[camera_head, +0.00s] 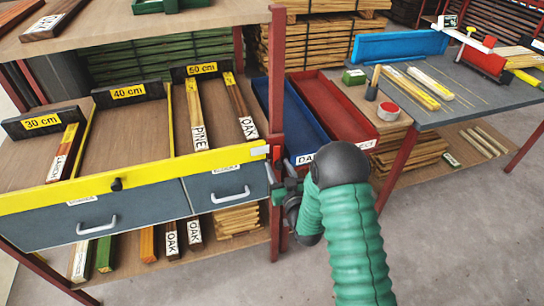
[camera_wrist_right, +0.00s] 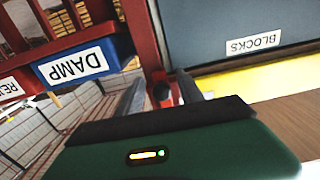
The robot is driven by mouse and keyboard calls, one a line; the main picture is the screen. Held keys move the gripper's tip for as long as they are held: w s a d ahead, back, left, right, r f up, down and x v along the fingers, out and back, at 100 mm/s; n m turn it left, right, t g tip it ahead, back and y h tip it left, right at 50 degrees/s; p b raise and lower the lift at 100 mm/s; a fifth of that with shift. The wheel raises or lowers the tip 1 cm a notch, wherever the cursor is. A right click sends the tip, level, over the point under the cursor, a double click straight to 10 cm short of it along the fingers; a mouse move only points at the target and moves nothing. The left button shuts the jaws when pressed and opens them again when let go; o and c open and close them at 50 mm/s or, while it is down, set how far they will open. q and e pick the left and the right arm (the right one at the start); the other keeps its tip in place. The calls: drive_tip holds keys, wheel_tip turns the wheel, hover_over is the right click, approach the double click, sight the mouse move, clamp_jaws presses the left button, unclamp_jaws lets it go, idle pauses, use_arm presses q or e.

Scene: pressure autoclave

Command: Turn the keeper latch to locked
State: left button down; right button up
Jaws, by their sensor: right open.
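My right gripper (camera_head: 279,170) is open at the red post by the right end of the yellow bar (camera_head: 140,180). In the right wrist view its two grey fingers (camera_wrist_right: 161,80) stand apart on either side of a small dark round knob (camera_wrist_right: 162,93) with red beside it. This looks like the keeper latch, but its position is partly hidden and I cannot tell which way it is turned. Whether the fingers touch it is unclear. A black knob (camera_head: 117,184) sits on the yellow bar further left. My left gripper is not in view.
Grey drawers (camera_head: 90,222) with handles lie below the bar. A blue bin (camera_head: 290,115) and a red bin (camera_head: 335,108) stand right of the post. A grey workbench (camera_head: 470,90) with tools is further right. The floor in front is clear.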

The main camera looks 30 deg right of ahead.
drive_tip(key=shift+d, duration=0.15)
drive_tip(key=shift+s+r, duration=0.1)
drive_tip(key=shift+r, duration=0.05)
drive_tip(key=shift+s+r, duration=0.1)
drive_tip(key=shift+a, duration=0.3)
drive_tip(key=shift+c, duration=1)
drive_tip(key=c, duration=0.5)
drive_tip(key=shift+c, duration=1.1)
drive_tip(key=shift+d, duration=0.1)
clamp_jaws()
